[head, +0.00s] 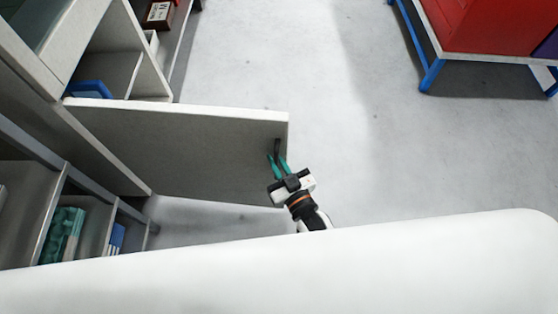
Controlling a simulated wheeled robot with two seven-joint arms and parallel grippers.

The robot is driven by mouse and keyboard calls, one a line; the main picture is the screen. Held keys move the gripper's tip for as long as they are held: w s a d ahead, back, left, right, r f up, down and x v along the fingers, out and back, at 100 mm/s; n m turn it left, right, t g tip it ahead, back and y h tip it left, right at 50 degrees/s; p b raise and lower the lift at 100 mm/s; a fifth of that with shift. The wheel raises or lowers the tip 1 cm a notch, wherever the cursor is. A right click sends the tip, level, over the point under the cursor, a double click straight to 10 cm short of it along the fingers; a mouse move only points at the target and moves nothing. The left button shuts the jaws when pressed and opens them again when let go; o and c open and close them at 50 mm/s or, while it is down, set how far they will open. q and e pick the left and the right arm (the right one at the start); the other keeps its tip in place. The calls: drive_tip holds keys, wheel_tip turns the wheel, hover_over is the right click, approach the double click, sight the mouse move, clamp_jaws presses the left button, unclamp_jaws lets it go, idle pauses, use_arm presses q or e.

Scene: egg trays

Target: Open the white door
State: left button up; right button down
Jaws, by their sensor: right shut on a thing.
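The white door (180,150) stands swung out from a cabinet (100,60) on the left of the head view. Its hinged side is at the left, and its free edge is near the middle of the picture. A dark handle (277,146) sits on the door's near face by the free edge. My right gripper (277,160), with teal fingertips, is shut on the handle. My left gripper is not in view.
Behind the door the cabinet's shelves hold a blue item (90,89). Shelves at the lower left hold green cartons (62,235). A blue-legged table (430,72) with a red box (490,25) stands at the upper right. The floor between is clear.

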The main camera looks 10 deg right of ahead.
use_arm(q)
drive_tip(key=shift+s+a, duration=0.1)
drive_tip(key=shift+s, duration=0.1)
use_arm(e)
drive_tip(key=shift+s+a+r, duration=0.1)
drive_tip(key=shift+s+a, duration=0.05)
drive_tip(key=shift+a, duration=0.15)
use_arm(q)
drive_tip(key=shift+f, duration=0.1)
use_arm(e)
drive_tip(key=c, duration=1.8)
unclamp_jaws()
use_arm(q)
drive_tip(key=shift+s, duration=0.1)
